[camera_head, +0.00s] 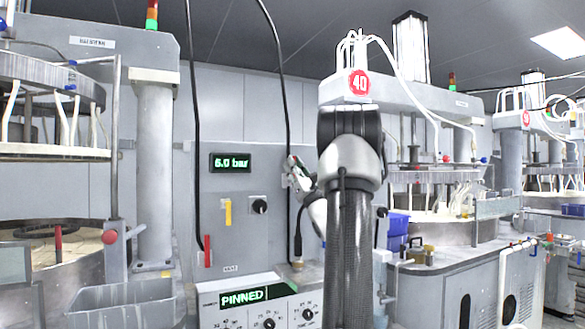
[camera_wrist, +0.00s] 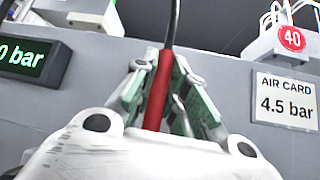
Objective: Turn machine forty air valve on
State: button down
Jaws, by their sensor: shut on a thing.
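My gripper (camera_head: 297,170) is at the wall panel, to the right of the pressure display (camera_head: 231,162), which reads 6.0 bar. In the wrist view my gripper (camera_wrist: 160,72) is closed around an upright red handle-like piece (camera_wrist: 157,95), its fingers on both sides of it. A black hose rises directly above the red piece; I cannot tell whether they are joined.
An air card (camera_wrist: 286,100) reading 4.5 bar is right of my gripper. A control box (camera_head: 262,304) with dials, showing PINNED, stands in front below.

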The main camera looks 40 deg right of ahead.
jog(key=shift+f, duration=0.15)
jog(key=c, duration=1.4)
grip_release()
jog(key=shift+c, duration=0.2)
jog(key=d+v, duration=0.1)
jog(key=v, duration=1.1)
jog(key=shift+a, duration=0.45)
